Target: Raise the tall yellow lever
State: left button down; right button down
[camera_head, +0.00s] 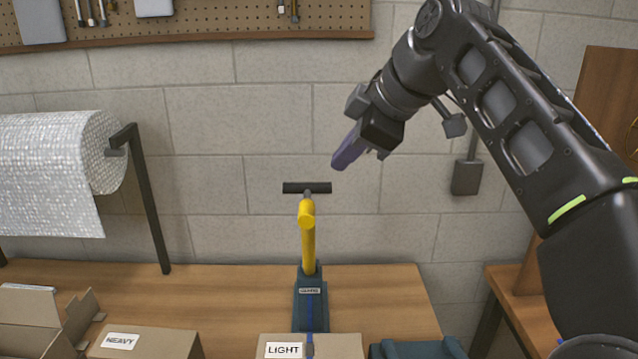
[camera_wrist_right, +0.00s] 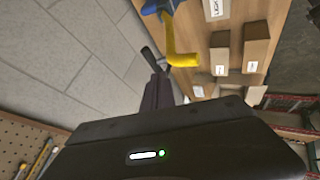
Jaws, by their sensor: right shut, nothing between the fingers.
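The tall yellow lever (camera_head: 308,245) rises from a dark blue base (camera_head: 310,305) on the wooden table. Its black crossbar handle (camera_head: 292,188) is at the top. In the right wrist view the yellow lever (camera_wrist_right: 178,58) is bent, and the handle (camera_wrist_right: 150,57) shows just beyond my fingers. Its exact tilt is hard to tell. My right gripper (camera_head: 343,158), with purple fingers, is shut and empty, above and to the right of the handle in the head view. Its fingers also show in the right wrist view (camera_wrist_right: 160,90). My left gripper is not in view.
Cardboard boxes labelled HEAVY (camera_head: 150,345) and LIGHT (camera_head: 335,346) stand at the table's front. A bubble-wrap roll (camera_head: 50,165) on a black stand is at left. A grey block wall (camera_head: 240,110) and a pegboard (camera_head: 200,25) are behind. The table beside the base is clear.

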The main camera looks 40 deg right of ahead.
aim_at(319, 185)
jog(key=x, duration=1)
jog(key=w+d+r+p, duration=0.1)
jog(key=w+d+p, duration=0.2)
jog(key=w, duration=0.1)
jog(key=shift+w+d+r, duration=0.25)
jog(key=shift+w+d, duration=0.05)
jog(key=shift+s+r, duration=0.1)
